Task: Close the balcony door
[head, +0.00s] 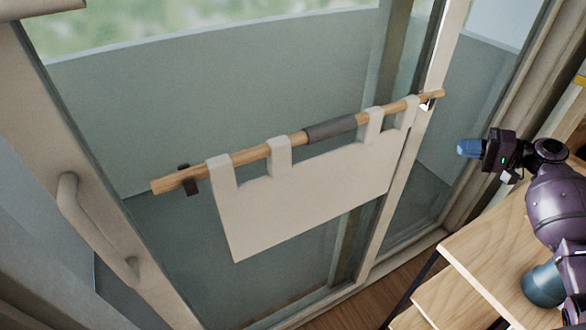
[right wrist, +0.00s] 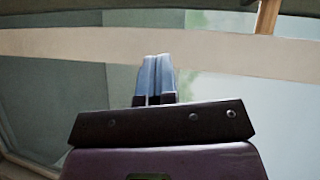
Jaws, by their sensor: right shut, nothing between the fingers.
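The balcony door is a sliding glass panel in a pale frame (head: 391,190). A wooden rod (head: 250,153) with a grey sleeve (head: 330,129) runs across it, and a pale cloth (head: 300,205) hangs from the rod by loops. A gap shows between the door's right stile and the jamb at right. My right gripper (head: 462,148) is shut and empty, to the right of the rod's end and apart from it. In the right wrist view its blue fingers (right wrist: 155,78) are together in front of a pale frame bar (right wrist: 225,52). My left gripper is not in view.
A curved pale handle (head: 92,228) is on the frame at left. A wooden shelf unit (head: 500,240) stands at the lower right, below my right arm. Some bare wood floor (head: 362,295) shows between the shelf and the door track.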

